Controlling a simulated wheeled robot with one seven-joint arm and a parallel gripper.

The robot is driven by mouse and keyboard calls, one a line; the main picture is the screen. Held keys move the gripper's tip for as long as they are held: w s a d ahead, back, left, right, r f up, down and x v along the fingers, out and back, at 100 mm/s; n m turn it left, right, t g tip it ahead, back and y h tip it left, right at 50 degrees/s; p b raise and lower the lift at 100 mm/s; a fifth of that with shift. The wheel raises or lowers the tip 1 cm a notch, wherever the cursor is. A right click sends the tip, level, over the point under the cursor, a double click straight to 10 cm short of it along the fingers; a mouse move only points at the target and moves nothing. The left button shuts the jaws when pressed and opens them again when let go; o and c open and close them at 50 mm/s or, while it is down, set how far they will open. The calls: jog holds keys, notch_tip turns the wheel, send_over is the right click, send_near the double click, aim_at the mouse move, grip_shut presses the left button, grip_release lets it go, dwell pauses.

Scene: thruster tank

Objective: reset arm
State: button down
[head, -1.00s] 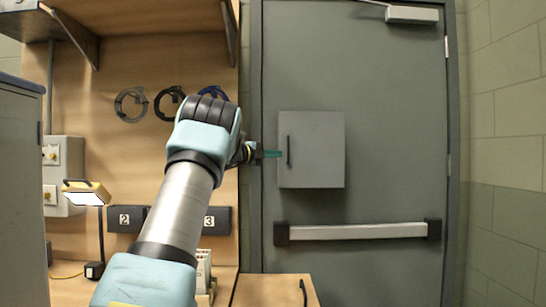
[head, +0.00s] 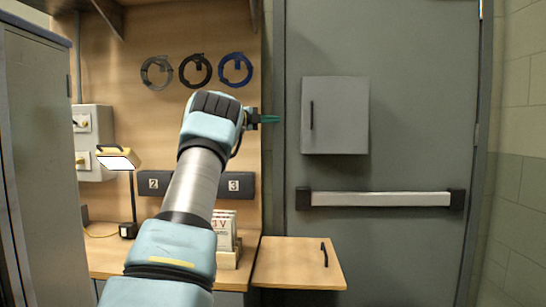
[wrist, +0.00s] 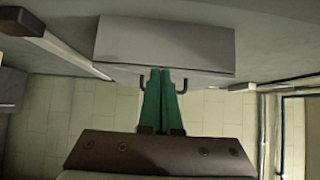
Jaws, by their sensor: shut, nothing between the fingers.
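My arm reaches up from the bottom of the head view, bent at the top. My gripper (head: 270,119) points right from the bend, its green fingers closed together and empty. It appears left of the grey wall box (head: 340,115) in the head view, with a visible gap to the box's handle. In the wrist view my gripper (wrist: 162,80) shows two green fingers side by side, in front of the grey box (wrist: 165,43). The fingertips overlap the box's lower edge in that picture; I cannot tell the distance.
A grey door with a push bar (head: 380,199) fills the right. A wooden cabinet top or panel (head: 300,262) with a dark handle stands low in the middle. On the left are a grey locker (head: 40,170), a desk lamp (head: 118,158), dark bins (head: 235,185) and a holder with cards (head: 226,245).

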jog(key=a+f+n+t+y, duration=0.2)
jog(key=a+n+t+y, duration=0.5)
jog(key=a+n, duration=0.4)
jog(key=s+a+f+n+g+y, duration=0.2)
jog(key=s+a+f+n+y, duration=0.2)
jog(key=s+f+n+y, duration=0.5)
jog(key=s+f+n+g, duration=0.2)
jog(key=s+f+g, duration=0.2)
jog(key=s+f, duration=0.4)
jog(key=s+d+f+n+g, duration=0.1)
jog(key=s+f+n+g, duration=0.2)
jog(key=s+f, duration=0.6)
jog(key=s+d+f+n+g+h, duration=0.1)
jog(key=s+f+n+g, duration=0.2)
jog(key=s, duration=2)
notch_tip(320, 180, down, 6)
jog(key=g, duration=0.3)
jog(key=shift+s+d, duration=0.15)
